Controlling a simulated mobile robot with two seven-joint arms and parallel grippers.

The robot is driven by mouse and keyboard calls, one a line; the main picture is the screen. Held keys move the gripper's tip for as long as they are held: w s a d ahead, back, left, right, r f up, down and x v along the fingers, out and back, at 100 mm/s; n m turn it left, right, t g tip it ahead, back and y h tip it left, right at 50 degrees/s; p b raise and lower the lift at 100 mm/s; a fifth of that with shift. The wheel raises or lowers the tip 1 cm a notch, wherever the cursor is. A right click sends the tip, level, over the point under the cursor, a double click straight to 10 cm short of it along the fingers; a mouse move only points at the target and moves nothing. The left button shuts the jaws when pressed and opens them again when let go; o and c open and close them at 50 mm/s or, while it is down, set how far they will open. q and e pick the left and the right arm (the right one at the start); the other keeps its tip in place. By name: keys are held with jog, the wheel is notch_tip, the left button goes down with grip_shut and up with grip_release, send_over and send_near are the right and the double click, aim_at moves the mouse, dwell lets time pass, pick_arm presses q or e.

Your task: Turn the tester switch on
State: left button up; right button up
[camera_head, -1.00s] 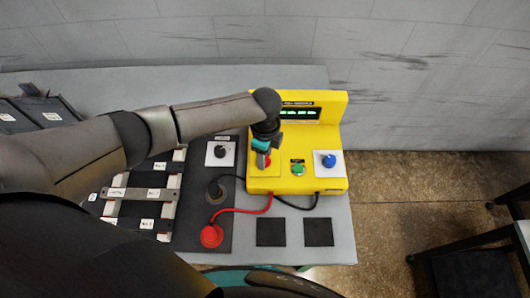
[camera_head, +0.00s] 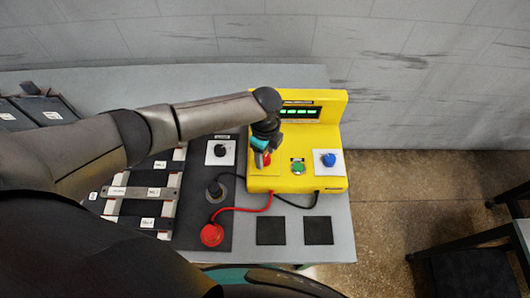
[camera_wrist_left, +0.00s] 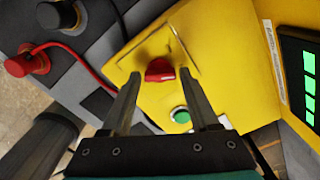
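The yellow tester (camera_head: 325,139) stands on the grey table, with a lit green display (camera_head: 299,113) at its back. My left gripper (camera_head: 262,158) is over the left part of its top, by a red switch knob (camera_head: 267,160). In the left wrist view the red switch knob (camera_wrist_left: 160,70) lies just past the fingertips. The fingers of my left gripper (camera_wrist_left: 163,88) are spread apart with nothing between them. A green button (camera_head: 298,167) and a blue knob (camera_head: 329,160) on a white plate are to its right. My right gripper is not seen.
A red plug (camera_head: 212,234) with a red cable and a black plug (camera_head: 215,188) sit on a dark panel left of the tester. A black knob (camera_head: 220,150) is behind them. Two black squares (camera_head: 270,231) lie in front. A stool stands at right.

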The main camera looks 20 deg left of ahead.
aim_at(265, 157)
pick_arm(q)
jog(key=shift+o, duration=1.2)
notch_tip(265, 157, up, 15)
jog(key=shift+r+p, duration=0.15)
jog(key=shift+p, duration=0.2)
